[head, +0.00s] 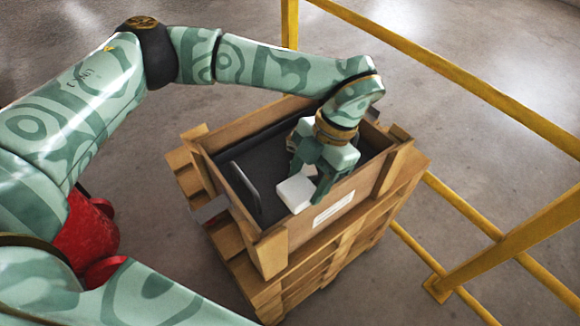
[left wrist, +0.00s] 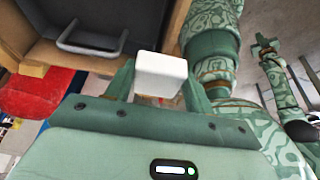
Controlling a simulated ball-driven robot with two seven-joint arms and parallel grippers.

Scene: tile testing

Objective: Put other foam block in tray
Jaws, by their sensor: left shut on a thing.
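A white foam block (head: 295,194) is held between the fingers of my left gripper (head: 309,181), over the near right part of a wooden crate. In the left wrist view the block (left wrist: 160,75) sits between both fingers. A small white patch shows behind the fingers in the head view; I cannot tell whether it is the same block. A dark tray (head: 262,160) with a grey handle lies inside the crate, partly hidden by my gripper and arm. It also shows at the upper left of the left wrist view (left wrist: 100,15). My right gripper (left wrist: 265,45) shows small in the left wrist view.
The wooden crate (head: 222,180) has raised walls and corner posts and stands on stacked wooden pallets (head: 345,245). A white label (head: 334,209) is on its near wall. Yellow railings (head: 455,85) run along the right. The concrete floor around is clear.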

